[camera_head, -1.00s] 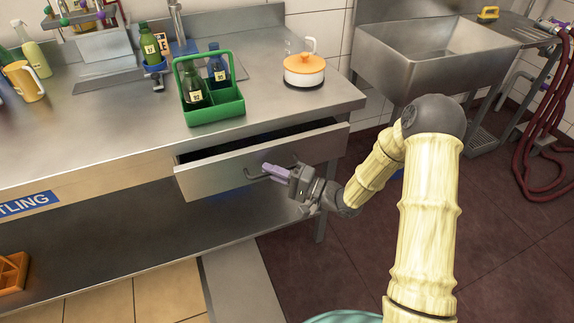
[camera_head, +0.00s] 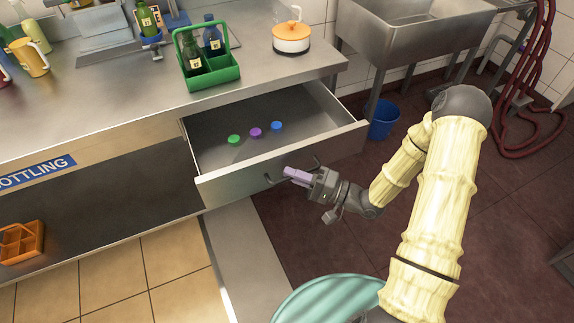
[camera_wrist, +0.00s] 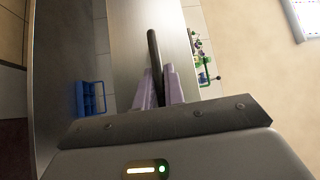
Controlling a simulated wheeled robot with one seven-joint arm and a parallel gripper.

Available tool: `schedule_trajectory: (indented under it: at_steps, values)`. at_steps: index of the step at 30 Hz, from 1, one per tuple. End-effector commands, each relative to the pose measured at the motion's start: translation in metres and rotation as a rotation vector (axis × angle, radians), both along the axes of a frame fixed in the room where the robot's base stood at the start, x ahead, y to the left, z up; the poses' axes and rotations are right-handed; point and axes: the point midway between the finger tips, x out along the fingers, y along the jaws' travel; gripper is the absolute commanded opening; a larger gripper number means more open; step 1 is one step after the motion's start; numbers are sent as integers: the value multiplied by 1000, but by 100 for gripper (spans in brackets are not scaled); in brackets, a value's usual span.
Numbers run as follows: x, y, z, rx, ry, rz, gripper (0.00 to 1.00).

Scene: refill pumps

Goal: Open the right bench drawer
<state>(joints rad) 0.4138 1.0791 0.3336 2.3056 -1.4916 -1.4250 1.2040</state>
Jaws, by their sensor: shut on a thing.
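The right bench drawer (camera_head: 225,187) stands well out from the steel bench in the head view, its inside showing. A green cap (camera_head: 234,139), a purple cap (camera_head: 255,133) and a blue cap (camera_head: 277,126) lie on its floor. The dark bar handle (camera_head: 316,161) is on the drawer's front. My gripper (camera_head: 290,175) is at the handle, its pale purple fingers shut on it. In the wrist view the handle (camera_wrist: 154,50) runs between the two fingers (camera_wrist: 160,92). The fingers hide part of the handle in the head view.
A green bottle carrier (camera_head: 212,75) and an orange-lidded white pot (camera_head: 291,38) stand on the bench above the drawer. A blue bucket (camera_head: 383,120) is on the floor right of the drawer. An orange crate (camera_head: 20,240) sits on the lower shelf. The floor before the drawer is clear.

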Motion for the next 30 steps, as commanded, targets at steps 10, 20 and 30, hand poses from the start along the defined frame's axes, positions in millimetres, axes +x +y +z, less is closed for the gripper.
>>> schedule_trajectory:
  at_steps: [10,20,30]
  values:
    - [-5,-4,-1,-2,3,4,0]
    - [-4,-4,-1,-1,2,1,33]
    - [-4,-3,0,0,1,2,33]
